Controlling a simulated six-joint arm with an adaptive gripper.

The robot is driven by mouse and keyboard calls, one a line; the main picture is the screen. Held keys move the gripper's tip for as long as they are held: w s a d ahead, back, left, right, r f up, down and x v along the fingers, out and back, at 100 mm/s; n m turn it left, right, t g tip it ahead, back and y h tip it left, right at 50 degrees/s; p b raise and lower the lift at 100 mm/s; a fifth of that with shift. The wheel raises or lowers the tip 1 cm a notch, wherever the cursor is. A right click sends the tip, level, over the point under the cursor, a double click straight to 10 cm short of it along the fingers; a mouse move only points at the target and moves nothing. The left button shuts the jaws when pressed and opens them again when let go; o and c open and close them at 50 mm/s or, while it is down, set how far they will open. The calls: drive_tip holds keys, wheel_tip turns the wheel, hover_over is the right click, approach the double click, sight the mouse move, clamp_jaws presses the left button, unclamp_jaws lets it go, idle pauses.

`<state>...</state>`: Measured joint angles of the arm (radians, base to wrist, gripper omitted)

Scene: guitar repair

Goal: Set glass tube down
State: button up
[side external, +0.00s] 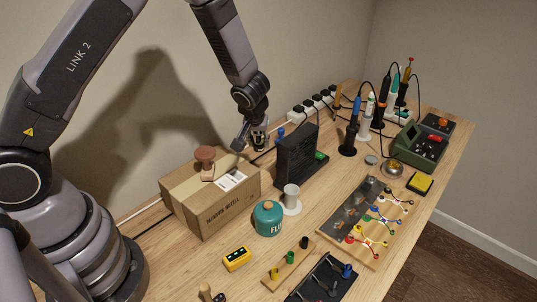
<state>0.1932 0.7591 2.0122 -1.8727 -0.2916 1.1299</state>
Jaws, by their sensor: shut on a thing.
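My gripper (261,146) is low over the back of the bench, between the cardboard box and the black slatted unit. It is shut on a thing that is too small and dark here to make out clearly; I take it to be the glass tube. The tube's outline does not show apart from the fingers. I cannot tell whether it touches the bench.
The cardboard box (218,203) with a brown stamp (205,160) on top is left of my gripper. The black slatted unit (297,157) stands close on the right. A power strip (312,104) runs behind. A white cylinder (291,194) and teal canister (268,218) stand in front.

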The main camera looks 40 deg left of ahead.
drive_tip(key=w+a+f+n+g, duration=0.1)
drive_tip(key=a+f+n, duration=0.1)
drive_tip(key=n, duration=0.1)
drive_tip(key=a+f+n+g+y, duration=0.1)
drive_tip(key=a+f+n, duration=0.2)
drive_tip(key=w+a+f+n+g, duration=0.1)
drive_tip(key=a+f+n, duration=0.1)
drive_tip(key=a+n, duration=0.1)
drive_tip(key=shift+w+a+f+n+y, duration=0.1)
drive_tip(key=shift+w+f+n+y, duration=0.1)
drive_tip(key=shift+w+n+y, duration=0.15)
drive_tip(key=shift+f, duration=2.3)
drive_tip(key=shift+f, duration=0.15)
drive_tip(key=o, duration=0.9)
drive_tip(key=shift+c, duration=0.2)
